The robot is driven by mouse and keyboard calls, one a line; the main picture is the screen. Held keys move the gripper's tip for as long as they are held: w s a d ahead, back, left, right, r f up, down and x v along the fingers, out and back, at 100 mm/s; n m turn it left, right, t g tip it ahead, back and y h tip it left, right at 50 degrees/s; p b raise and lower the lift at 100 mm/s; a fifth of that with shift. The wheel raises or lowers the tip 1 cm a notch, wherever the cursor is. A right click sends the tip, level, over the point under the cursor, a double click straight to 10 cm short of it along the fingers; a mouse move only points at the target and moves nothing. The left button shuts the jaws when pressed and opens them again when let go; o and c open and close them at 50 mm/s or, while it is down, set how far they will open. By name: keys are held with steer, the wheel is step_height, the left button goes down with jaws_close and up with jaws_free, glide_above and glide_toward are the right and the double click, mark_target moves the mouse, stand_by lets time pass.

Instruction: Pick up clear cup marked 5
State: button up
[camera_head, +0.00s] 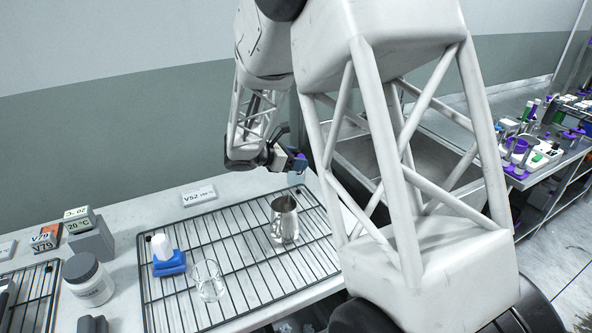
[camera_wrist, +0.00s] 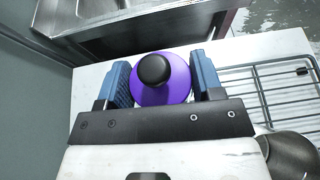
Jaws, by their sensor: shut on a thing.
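In the wrist view, my gripper (camera_wrist: 162,76) is shut, its two blue fingers on either side of a round purple thing (camera_wrist: 180,84) with a black knob on top. The body below the purple part is hidden, so no mark shows. In the head view, my gripper (camera_head: 292,160) is beyond the rack's back right corner, and a pale, see-through shape (camera_head: 296,178) shows just under it. A clear cup (camera_head: 208,281) stands upright on the wire rack at the front, apart from my gripper. I cannot read a 5 on it.
A lidded jar (camera_head: 88,280) is at left. A metal sink (camera_head: 360,156) lies beyond the counter at right.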

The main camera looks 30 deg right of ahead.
mark_target(296, 150)
steer(key=shift+r, duration=1.75)
